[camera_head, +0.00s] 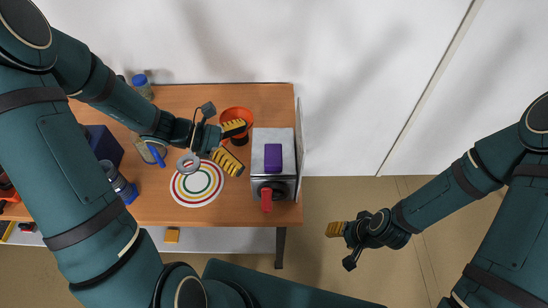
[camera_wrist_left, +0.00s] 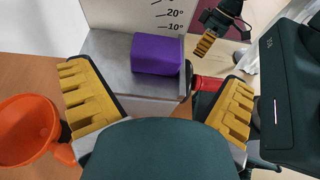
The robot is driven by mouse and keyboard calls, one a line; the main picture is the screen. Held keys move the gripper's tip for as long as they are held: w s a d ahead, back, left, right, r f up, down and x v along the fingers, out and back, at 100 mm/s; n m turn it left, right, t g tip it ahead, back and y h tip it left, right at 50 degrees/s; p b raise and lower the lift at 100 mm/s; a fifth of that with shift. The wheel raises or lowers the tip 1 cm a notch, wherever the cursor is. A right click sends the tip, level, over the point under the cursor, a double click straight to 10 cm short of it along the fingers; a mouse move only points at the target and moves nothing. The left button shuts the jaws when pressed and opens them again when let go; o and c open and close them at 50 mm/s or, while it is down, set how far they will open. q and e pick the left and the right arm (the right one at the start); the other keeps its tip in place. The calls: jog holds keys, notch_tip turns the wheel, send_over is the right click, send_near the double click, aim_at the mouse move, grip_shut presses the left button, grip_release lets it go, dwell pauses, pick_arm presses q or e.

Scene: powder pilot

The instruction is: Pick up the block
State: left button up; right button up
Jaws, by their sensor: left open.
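The block (camera_head: 273,157) is purple and lies on a grey metal stand (camera_head: 287,138) at the right end of the table. The left wrist view shows the block (camera_wrist_left: 156,54) ahead, on the stand's flat top in front of a panel with degree marks. My left gripper (camera_head: 232,145) is open and empty, left of the block, with its yellow fingers spread. The block is apart from both fingers. My right gripper (camera_head: 335,229) is right of the table, over the floor; its finger gap is not clear. It also shows in the left wrist view (camera_wrist_left: 205,43).
An orange funnel-like bowl (camera_head: 237,114) sits close behind my left gripper. A red part (camera_head: 266,200) sticks out at the stand's front. A ringed round mat (camera_head: 197,187), a blue-capped bottle (camera_head: 140,83) and a dark blue box (camera_head: 103,145) are farther left.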

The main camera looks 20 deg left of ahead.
aim_at(270, 154)
pick_arm(q)
jog(key=x, duration=0.2)
jog(key=shift+w+d+f, duration=0.15)
jog(key=shift+d+f, duration=0.1)
jog(key=shift+d, duration=0.05)
jog(key=x, duration=0.2)
jog(key=b+x, duration=0.1)
jog(key=x, duration=0.1)
jog(key=shift+a+f, duration=0.1)
jog(key=shift+f, duration=0.15)
jog(key=shift+w+d+f, duration=0.2)
jog(key=shift+d, duration=0.35)
jog(key=c, duration=1.2)
